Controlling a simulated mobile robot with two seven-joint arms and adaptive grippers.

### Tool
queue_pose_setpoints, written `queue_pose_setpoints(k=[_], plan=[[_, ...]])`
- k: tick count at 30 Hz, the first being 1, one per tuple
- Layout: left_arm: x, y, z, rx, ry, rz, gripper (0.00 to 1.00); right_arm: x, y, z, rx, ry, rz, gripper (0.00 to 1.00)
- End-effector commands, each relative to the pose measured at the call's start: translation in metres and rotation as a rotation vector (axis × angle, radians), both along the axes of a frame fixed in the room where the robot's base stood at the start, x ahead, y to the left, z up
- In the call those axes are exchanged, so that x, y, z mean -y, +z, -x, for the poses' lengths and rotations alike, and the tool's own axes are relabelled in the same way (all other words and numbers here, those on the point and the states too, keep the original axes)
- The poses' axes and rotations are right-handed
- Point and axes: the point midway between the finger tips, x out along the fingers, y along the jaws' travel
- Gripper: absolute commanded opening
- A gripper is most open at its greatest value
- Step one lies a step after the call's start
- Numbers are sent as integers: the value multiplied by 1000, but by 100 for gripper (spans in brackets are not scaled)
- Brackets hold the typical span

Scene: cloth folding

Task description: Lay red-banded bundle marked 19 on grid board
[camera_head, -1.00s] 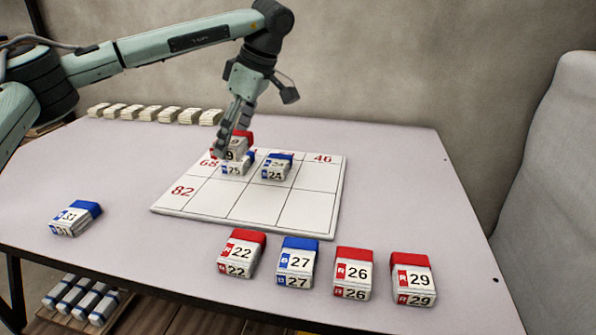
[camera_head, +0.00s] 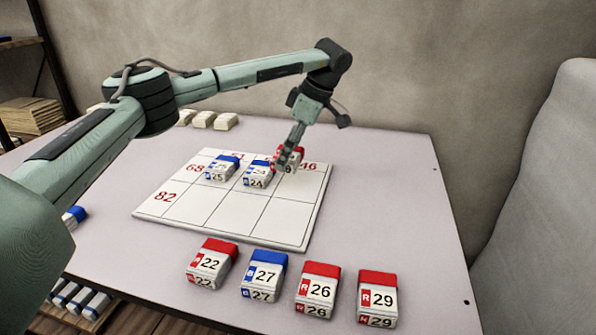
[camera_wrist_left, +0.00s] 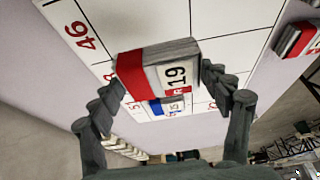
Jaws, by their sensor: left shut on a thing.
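The red-banded bundle marked 19 (camera_wrist_left: 178,76) is between the fingers of my left gripper (camera_wrist_left: 162,75) in the left wrist view. In the head view the bundle (camera_head: 292,152) and my left gripper (camera_head: 287,160) are over the back row of the white grid board (camera_head: 285,222), beside the printed 46. Fingers partly cover the bundle, and I cannot tell whether it touches the board. Two blue-banded bundles, marked 25 (camera_head: 222,168) and 24 (camera_head: 258,175), lie on the board, left of the held bundle. My right gripper is not in view.
In front of the board stand bundles 22 (camera_head: 212,264), 27 (camera_head: 264,276), 26 (camera_head: 318,290) and 29 (camera_head: 377,298). Pale bundles (camera_head: 225,121) line the table's back edge. The front cells are clear. My left arm covers much of the table's left.

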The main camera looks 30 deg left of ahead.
Motion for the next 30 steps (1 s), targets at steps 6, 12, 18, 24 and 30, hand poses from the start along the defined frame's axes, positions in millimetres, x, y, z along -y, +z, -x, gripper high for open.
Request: queue_pose_setpoints(k=[6, 12, 18, 24, 30], plan=[[22, -17, -18, 0, 1, 0, 48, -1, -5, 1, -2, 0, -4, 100], [24, -31, -19, -2, 1, -1, 48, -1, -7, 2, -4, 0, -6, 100], [24, -57, -19, 0, 1, -1, 48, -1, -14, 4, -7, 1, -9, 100], [24, -59, -20, 2, 1, 0, 48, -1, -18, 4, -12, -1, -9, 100], [24, -62, -19, 1, 1, 0, 79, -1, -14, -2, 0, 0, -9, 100]])
